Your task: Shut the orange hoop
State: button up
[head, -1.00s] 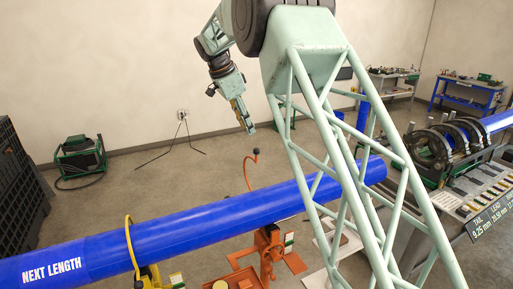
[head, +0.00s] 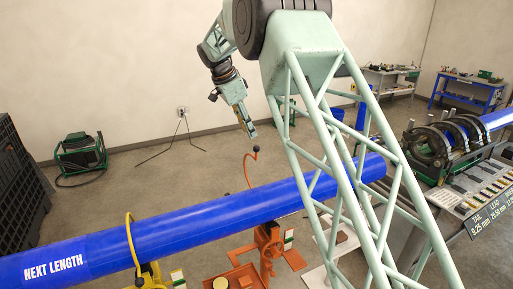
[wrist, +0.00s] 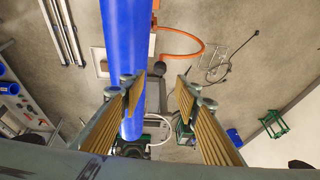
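The orange hoop (head: 247,171) stands up behind the blue pipe (head: 200,226) in the head view, a thin curved rod with a knob at its top end. It rises from the orange stand (head: 268,243) and is swung open, not over the pipe. In the wrist view the hoop (wrist: 203,44) curves out to the right of the pipe. My gripper (head: 253,133) is just above the knob in the head view, apart from it. In the wrist view my gripper (wrist: 161,89) is open, with nothing seen between its fingers.
A yellow hoop (head: 129,242) arches over the pipe at the left. A fusion machine (head: 455,137) stands at the right. A green machine (head: 81,152) and a dark crate (head: 20,190) are at the left. Floor behind the pipe is mostly clear.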

aim_at(256, 146)
jog(key=p+x, duration=0.1)
jog(key=x, duration=0.9)
jog(key=shift+w+d+f+p, duration=0.1)
jog(key=shift+d+f+p, duration=0.1)
jog(key=shift+f+p, duration=0.15)
jog(key=shift+c, duration=0.2)
grip_shut()
